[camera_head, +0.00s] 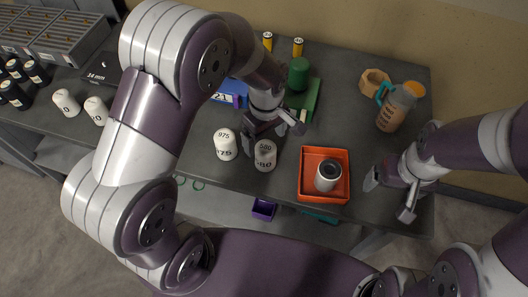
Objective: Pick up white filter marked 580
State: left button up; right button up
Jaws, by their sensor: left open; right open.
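The white filter marked 580 (264,157) stands upright on the dark table, near its front edge. Another white filter marked 975 (225,145) stands just to its left. My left gripper (272,137) is open above and beside the 580 filter, its fingers pointing down near its top; I cannot tell if they touch it. My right gripper (390,198) is open and empty, right of the orange tray near the table's front right edge.
An orange tray (310,154) holds a white cylinder with a dark top (327,176). A jug (391,113) and a tan hexagonal piece (373,82) stand at the back right. A green item (298,75) and a blue box (232,91) lie behind my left gripper. More white filters (66,103) stand left.

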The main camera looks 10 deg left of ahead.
aim_at(265, 152)
pick_arm(q)
notch_tip(265, 152, down, 8)
jog(key=shift+w+r+p, duration=0.15)
jog(key=shift+p, duration=0.6)
jog(key=c, duration=1.3)
jog(key=shift+o, duration=0.2)
